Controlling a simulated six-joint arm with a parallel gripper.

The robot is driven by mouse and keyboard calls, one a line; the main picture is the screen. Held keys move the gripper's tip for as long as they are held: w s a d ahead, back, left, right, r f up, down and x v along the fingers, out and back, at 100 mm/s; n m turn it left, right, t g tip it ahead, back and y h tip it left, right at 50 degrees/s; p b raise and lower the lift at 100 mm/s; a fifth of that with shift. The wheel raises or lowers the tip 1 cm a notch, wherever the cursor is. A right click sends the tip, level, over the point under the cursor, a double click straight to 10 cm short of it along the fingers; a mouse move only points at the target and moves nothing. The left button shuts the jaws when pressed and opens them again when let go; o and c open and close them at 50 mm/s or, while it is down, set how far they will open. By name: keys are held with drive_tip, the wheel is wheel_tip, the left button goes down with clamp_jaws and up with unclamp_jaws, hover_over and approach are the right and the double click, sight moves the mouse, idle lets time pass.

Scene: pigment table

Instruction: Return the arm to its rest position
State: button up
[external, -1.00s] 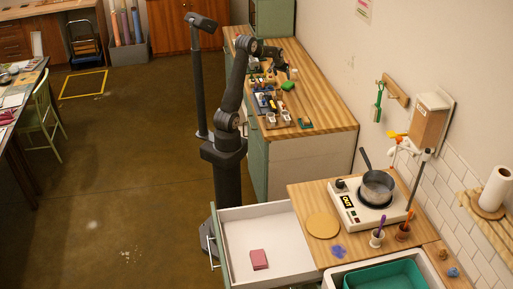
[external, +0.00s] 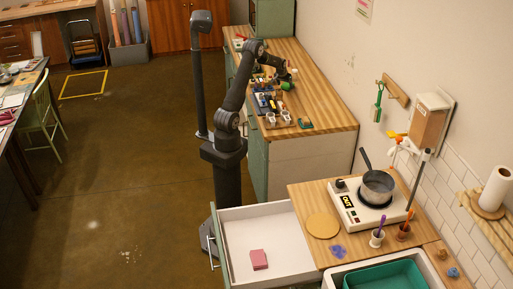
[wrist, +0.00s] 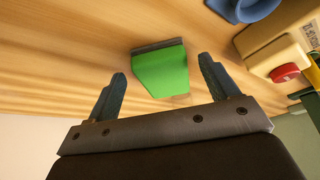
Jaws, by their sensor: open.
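My arm reaches over the far wooden counter (external: 325,112) in the external view. My gripper (external: 288,78) is at its far end, above the counter. In the wrist view my gripper (wrist: 165,82) has its two dark fingers spread wide with nothing held between them. A bright green block-like thing (wrist: 160,70) with a dark edge shows beyond the fingertips, apart from both. It also shows, small and partly hidden, near my gripper in the external view (external: 287,86).
Several small items and white cups (external: 270,117) crowd the counter's left side. In the wrist view a blue round thing (wrist: 243,8) and a cream box with a red knob (wrist: 285,72) lie at upper right. An open drawer (external: 235,236) holds a pink stack (external: 259,259).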

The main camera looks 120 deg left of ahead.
drive_tip(key=shift+r, duration=0.6)
drive_tip(key=shift+f, duration=0.1)
